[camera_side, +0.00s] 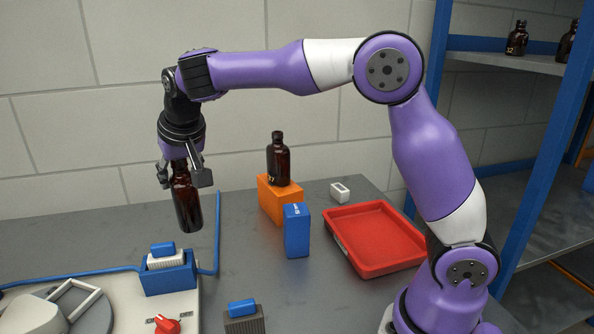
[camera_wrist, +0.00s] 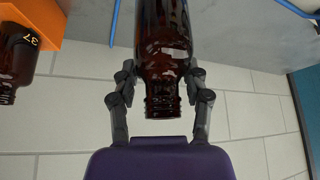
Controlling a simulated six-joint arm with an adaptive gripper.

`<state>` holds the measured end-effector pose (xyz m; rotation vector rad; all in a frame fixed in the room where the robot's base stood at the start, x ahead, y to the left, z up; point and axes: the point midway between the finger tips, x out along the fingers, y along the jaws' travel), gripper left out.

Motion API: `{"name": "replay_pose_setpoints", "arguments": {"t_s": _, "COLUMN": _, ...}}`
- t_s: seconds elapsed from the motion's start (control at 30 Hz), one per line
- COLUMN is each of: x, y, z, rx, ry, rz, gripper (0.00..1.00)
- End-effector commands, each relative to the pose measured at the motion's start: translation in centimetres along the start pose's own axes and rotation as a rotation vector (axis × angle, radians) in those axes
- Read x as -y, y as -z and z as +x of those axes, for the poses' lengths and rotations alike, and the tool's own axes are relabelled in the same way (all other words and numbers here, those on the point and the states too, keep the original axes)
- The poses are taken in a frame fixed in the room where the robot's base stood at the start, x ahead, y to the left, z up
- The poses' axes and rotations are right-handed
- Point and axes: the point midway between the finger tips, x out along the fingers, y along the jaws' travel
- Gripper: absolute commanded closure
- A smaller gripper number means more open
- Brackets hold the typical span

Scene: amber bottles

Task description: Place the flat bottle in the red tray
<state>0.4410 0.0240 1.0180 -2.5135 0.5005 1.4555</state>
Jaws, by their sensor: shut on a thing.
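My gripper (camera_side: 183,177) is shut on the neck end of a dark amber bottle (camera_side: 187,208), which hangs nearly upright, slightly tilted, in the air at the left. In the wrist view, the gripper (camera_wrist: 161,97) has one finger on each side of the bottle (camera_wrist: 162,40), whose threaded mouth faces the wrist. I cannot tell for sure whether its body is flat. A second amber bottle (camera_side: 278,162) stands on an orange block (camera_side: 283,206); it also shows at the left of the wrist view (camera_wrist: 12,55). The red tray (camera_side: 375,236) lies empty on the table, far to the right.
A blue box (camera_side: 297,231) stands in front of the orange block, between the held bottle and the tray. A small white block (camera_side: 340,193) lies behind the tray. A machine with a blue holder (camera_side: 169,280) and a red knob (camera_side: 166,324) is at front left.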

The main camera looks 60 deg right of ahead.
Motion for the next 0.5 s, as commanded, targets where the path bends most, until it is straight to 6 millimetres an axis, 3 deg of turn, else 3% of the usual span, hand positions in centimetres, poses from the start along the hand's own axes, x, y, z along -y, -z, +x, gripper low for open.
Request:
{"name": "replay_pose_setpoints", "arguments": {"t_s": 0.1, "x": 0.2, "y": 0.9, "z": -1.9, "rx": -0.005, "ry": 0.004, "rz": 0.004, "gripper": 0.93}}
{"name": "replay_pose_setpoints", "arguments": {"t_s": 0.33, "x": 0.1, "y": 2.2, "z": -4.2, "rx": -0.002, "ry": 0.003, "rz": 0.005, "gripper": 0.93}}
{"name": "replay_pose_setpoints", "arguments": {"t_s": 0.5, "x": -3.5, "y": 2.6, "z": -3.6, "rx": 0.006, "ry": -0.064, "rz": 0.121, "gripper": 0.93}}
